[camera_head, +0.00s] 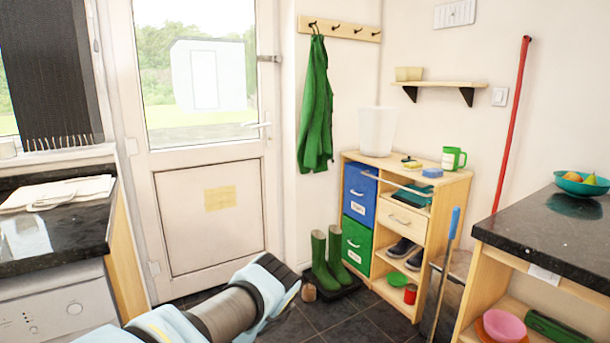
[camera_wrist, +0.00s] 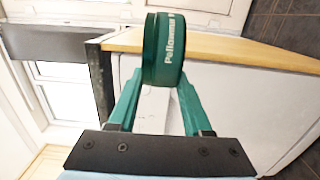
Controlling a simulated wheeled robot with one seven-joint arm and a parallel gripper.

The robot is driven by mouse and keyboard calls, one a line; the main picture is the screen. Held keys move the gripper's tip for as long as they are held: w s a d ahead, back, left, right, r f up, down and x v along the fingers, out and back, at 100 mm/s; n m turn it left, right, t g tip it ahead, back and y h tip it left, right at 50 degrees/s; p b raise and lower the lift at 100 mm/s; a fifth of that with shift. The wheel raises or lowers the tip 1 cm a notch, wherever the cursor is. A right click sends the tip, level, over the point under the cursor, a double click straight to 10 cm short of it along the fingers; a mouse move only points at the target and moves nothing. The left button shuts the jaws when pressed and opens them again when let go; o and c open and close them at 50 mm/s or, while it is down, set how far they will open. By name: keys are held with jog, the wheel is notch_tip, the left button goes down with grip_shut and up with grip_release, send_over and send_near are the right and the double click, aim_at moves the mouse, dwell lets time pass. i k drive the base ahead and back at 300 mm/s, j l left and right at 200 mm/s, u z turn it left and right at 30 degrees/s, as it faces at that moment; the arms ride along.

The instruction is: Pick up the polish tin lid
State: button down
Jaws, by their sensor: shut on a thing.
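The polish tin lid (camera_wrist: 165,50), a dark green round piece with white lettering on its side, is between the fingers of my gripper (camera_wrist: 158,84) in the wrist view. My gripper is shut on it, and the lid is edge-on, clear of the pale surfaces behind. My gripper and this lid do not show in the head view, where only part of my arm is seen. There, a green round dish-like thing (camera_head: 397,279) lies on the low shelf beside a red tin (camera_head: 410,293).
A wooden shelf unit (camera_head: 456,200) stands in the corner beside green boots (camera_head: 327,262). A dark worktop (camera_head: 530,229) is at right, and a dark counter (camera_head: 75,222) with papers (camera_head: 60,193) at left. Long-handled tools (camera_head: 447,260) lean near the unit. Tiled floor shows between.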

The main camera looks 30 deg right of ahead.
aim_at(404, 160)
jog(key=i+l+z, duration=0.85)
jog(key=i+z, duration=0.15)
jog(key=i, duration=0.25)
jog(key=i+z, duration=0.35)
jog(key=i, duration=1.3)
